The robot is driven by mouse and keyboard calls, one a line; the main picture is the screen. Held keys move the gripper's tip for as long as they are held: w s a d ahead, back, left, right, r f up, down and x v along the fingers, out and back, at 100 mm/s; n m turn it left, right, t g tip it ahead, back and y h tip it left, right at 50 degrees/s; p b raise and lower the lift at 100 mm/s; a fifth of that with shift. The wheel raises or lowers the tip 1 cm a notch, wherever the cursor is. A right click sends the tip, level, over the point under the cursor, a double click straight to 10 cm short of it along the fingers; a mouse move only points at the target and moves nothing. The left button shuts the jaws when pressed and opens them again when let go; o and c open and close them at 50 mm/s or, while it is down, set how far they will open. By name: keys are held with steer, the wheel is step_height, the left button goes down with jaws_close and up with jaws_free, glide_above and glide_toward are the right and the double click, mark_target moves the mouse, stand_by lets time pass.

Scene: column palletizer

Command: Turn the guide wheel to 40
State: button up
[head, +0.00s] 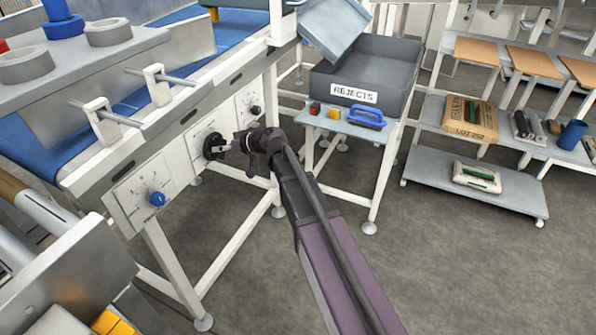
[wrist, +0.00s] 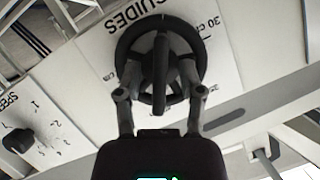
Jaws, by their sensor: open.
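The guide wheel (head: 211,140) is a black round handwheel on a white panel on the side of the conveyor frame. In the wrist view the wheel (wrist: 160,75) fills the upper middle, with a thick bar across its centre, under the word GUIDES. A "30 CM" mark shows at its right; another mark at its left is partly hidden. The pointer's reading cannot be told. My gripper (head: 228,147) is at the wheel's front. In the wrist view my gripper (wrist: 160,88) is open, with one finger on each side of the bar; contact cannot be told.
A panel with a blue knob (head: 157,199) is left of the wheel, and one with a dark knob (head: 255,110) is right. The grey REJECTS bin (head: 395,70) stands on a table at the right. Open floor (head: 440,270) lies in front.

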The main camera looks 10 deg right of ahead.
steer(key=shift+s+n, duration=0.1)
steer(key=shift+n, duration=0.2)
steer(key=shift+s+d+r+p, duration=0.15)
steer(key=shift+d+r+p, duration=0.05)
steer(key=shift+d+p, duration=0.1)
steer(key=s+a+p+v, duration=0.1)
steer(key=p+v, duration=0.4)
steer(key=v, duration=0.9)
steer(key=s+d+m+g+h+p, duration=0.3)
steer(key=s+d+h+p, duration=0.1)
steer(key=s, duration=0.4)
steer(key=s+d+m+g+h+p, duration=0.3)
steer(key=s+d+h+p, duration=0.2)
steer(key=s+h+p, duration=0.2)
steer(key=shift+s+r+p, duration=0.5)
steer(key=shift+s+p, duration=0.2)
steer(key=shift+s, duration=0.05)
steer(key=shift+d, duration=0.1)
